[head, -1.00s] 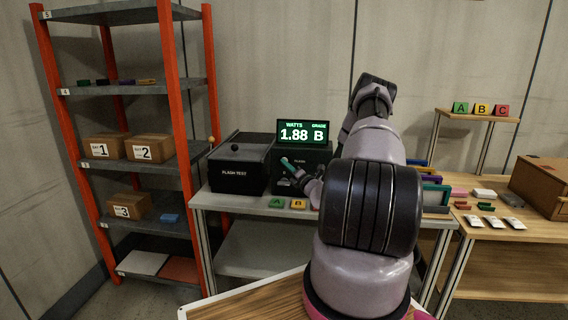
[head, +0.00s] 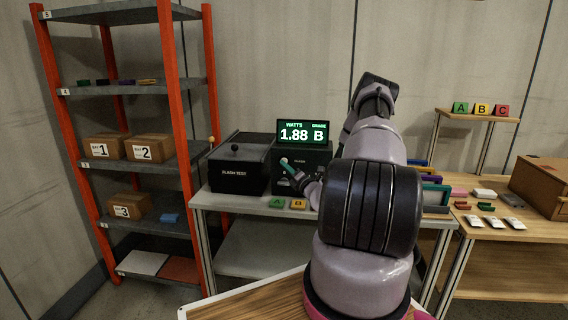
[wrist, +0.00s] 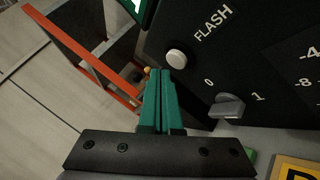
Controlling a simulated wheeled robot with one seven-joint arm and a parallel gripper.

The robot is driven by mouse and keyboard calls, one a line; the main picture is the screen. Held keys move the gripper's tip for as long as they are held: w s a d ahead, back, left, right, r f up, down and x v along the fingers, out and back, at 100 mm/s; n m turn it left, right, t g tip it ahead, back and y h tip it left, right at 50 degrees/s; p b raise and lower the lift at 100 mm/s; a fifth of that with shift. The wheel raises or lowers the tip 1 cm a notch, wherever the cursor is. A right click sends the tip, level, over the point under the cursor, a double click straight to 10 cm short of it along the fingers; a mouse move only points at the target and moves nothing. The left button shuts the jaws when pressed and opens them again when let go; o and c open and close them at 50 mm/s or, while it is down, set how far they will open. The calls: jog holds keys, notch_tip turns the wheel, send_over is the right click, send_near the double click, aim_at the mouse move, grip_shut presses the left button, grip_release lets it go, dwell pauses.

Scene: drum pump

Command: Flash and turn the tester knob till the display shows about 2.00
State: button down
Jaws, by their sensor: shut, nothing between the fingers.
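The tester (head: 318,160) is a dark box on the grey bench. Its display (head: 303,132) reads 1.88 watts, grade B. In the wrist view its panel shows a round white button (wrist: 176,58) beside the word FLASH. Below it is a grey knob (wrist: 227,106) marked 0 and 1. Part of a scale with -4 and -8 (wrist: 308,68) shows at the right edge; any knob belonging to it is out of view. My gripper (wrist: 167,72) is shut and empty, its green fingertips at the FLASH button's lower edge. I cannot tell whether they touch.
A black FLASH TEST box (head: 238,165) stands left of the tester. An orange-post shelf (head: 180,100) stands at left. My arm hides the tester's right side.

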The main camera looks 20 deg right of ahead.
jog(key=shift+s+a, duration=0.7)
jog(key=shift+s, duration=0.35)
jog(key=shift+s+a, duration=0.7)
jog(key=shift+s, duration=0.3)
jog(key=s+a+r+n+g+y, duration=0.4)
jog(key=a+r+n+g+y, duration=0.25)
jog(key=a+r+n, duration=0.35)
jog(key=s+a+r+n+g+y, duration=0.4)
jog(key=a+r+n+g+y, duration=0.25)
jog(key=a+r+n, duration=0.4)
jog(key=s+a+r+n+g+h, duration=0.25)
jog(key=s+r+n+h, duration=0.2)
jog(key=s+n, duration=0.35)
jog(key=s+a+r+n+g+h, duration=0.25)
jog(key=s+n+h, duration=0.3)
jog(key=s, duration=0.45)
jog(key=s+d+r+n+t+h, duration=0.4)
jog(key=s+d+r+n+t, duration=0.1)
jog(key=s+d+r+n, duration=0.2)
jog(key=shift+s+d+r+n+h, duration=0.2)
jog(key=shift+s+r+n+h, duration=0.15)
jog(key=shift+s, duration=0.3)
